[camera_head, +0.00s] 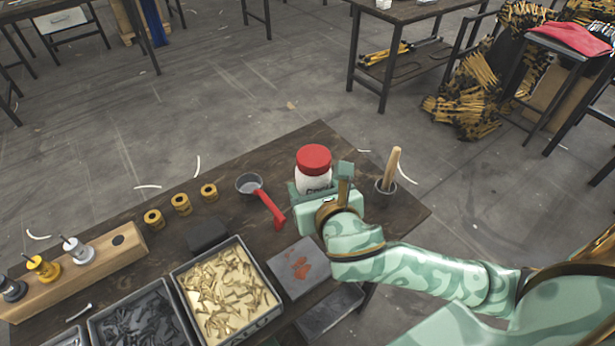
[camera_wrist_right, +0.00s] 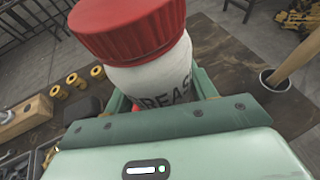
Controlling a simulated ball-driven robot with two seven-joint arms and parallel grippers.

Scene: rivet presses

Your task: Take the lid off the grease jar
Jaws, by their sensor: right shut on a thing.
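The grease jar (camera_head: 315,181) is white with dark lettering and stands upright at the back of the workbench. Its red lid (camera_head: 313,158) is on top of it. In the right wrist view the jar (camera_wrist_right: 156,82) and the lid (camera_wrist_right: 128,27) fill the upper middle, and the jar appears tilted there. My right gripper (camera_head: 318,190) is shut on the white body of the jar, below the lid. In the right wrist view its fingers (camera_wrist_right: 160,98) are on both sides of the jar. My left gripper is in neither view.
A tray of brass pieces (camera_head: 258,316), a grey block with reddish marks (camera_head: 299,268) and several yellow rings (camera_head: 181,203) are in front and left.

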